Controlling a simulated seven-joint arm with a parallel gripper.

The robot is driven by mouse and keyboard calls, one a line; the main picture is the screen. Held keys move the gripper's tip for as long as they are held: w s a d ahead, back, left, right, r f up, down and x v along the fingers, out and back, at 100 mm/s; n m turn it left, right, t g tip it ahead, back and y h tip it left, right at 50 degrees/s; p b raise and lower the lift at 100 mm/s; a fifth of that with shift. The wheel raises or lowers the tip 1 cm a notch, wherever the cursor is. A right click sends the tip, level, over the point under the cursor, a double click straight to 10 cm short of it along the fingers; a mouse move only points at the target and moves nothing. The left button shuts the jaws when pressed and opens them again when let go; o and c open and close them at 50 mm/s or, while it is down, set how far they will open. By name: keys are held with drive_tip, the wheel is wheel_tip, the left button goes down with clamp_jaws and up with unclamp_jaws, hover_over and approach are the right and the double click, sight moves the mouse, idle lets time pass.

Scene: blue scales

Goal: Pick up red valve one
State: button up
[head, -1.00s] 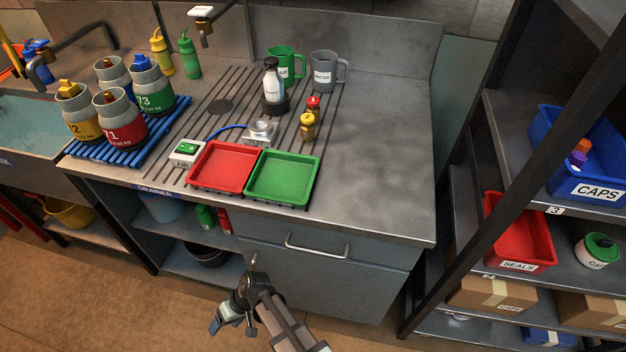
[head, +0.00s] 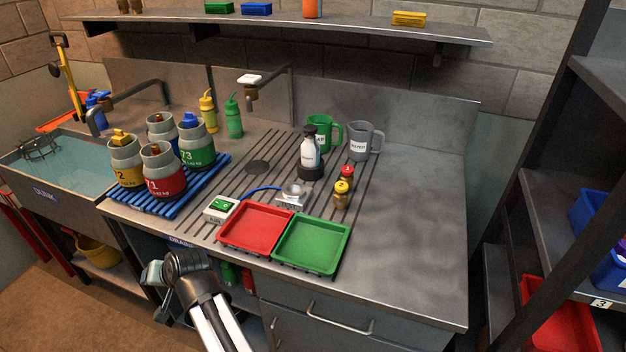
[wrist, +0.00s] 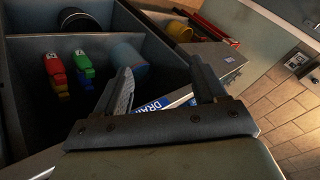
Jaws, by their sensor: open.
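The small brass valve with a red cap (head: 347,175) stands on the steel worktop in the head view, right of the bottle on its dark base. A similar valve with a yellow cap (head: 342,192) stands just in front of it and hides its lower part. My gripper (head: 155,272) is in front of and below the worktop's front edge, far to the left of the valves. In the wrist view my gripper (wrist: 160,82) is open, with nothing between its fingers. Neither valve shows in the wrist view.
Red (head: 257,228) and green (head: 312,244) trays lie near the front edge. Two jugs (head: 364,142) stand behind the valves. Gas canisters (head: 163,176) stand on a blue rack at left. The worktop's right side is clear. The wrist view shows red and green bottles (wrist: 84,68) inside the under-counter shelf.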

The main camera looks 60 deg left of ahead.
drive_tip(key=w+a+r+m+t+y, duration=0.1)
drive_tip(key=w+a+r, duration=0.3)
drive_tip(key=r, duration=0.5)
drive_tip(key=m+t+h, duration=0.4)
drive_tip(key=t, duration=0.3)
approach(347, 170)
drive_tip(key=shift+h, duration=0.3)
drive_tip(key=x, duration=1.2)
drive_tip(key=shift+a, duration=0.25)
drive_tip(key=c, duration=1.2)
drive_tip(key=shift+c, duration=0.6)
